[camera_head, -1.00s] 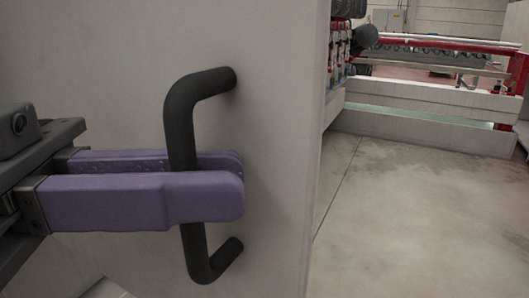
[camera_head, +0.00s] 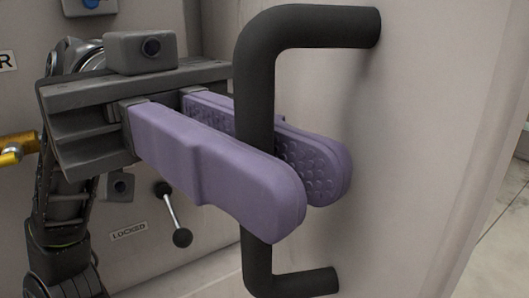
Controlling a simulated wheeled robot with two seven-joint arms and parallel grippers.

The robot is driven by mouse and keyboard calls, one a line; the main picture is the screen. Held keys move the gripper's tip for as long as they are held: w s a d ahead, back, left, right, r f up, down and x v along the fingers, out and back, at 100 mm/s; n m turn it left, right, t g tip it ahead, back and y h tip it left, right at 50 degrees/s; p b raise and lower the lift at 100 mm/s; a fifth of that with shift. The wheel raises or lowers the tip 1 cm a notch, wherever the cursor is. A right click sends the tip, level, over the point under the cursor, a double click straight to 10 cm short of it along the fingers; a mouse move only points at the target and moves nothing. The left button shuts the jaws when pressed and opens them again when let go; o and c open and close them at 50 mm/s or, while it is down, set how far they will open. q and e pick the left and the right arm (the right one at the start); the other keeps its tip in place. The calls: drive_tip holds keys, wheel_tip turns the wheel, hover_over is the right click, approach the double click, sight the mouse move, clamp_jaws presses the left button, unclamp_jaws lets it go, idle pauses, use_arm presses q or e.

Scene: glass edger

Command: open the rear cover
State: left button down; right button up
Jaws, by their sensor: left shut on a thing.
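The rear cover (camera_head: 410,170) is a pale grey panel filling the right part of the head view. A black bar handle (camera_head: 256,85) stands upright on it, bent at top and bottom to meet the panel. My left gripper (camera_head: 315,195) has purple fingers, one on each side of the handle's upright bar, and is shut on it. The ends of the fingers reach past the bar toward the panel. My right gripper is not in view.
Behind my left arm is another pale panel with a small black-knobbed lever (camera_head: 175,220) and a label reading LOCKED (camera_head: 129,231). A yellow bar (camera_head: 18,147) shows at the left edge. A strip of floor (camera_head: 497,225) shows at the far right.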

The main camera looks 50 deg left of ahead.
use_arm(q)
drive_tip(key=c, duration=1.7)
unclamp_jaws()
drive_tip(key=shift+r, duration=0.1)
drive_tip(key=shift+c, duration=0.2)
drive_tip(key=a+p, duration=0.1)
drive_tip(key=a, duration=0.7)
drive_tip(key=shift+d, duration=0.1)
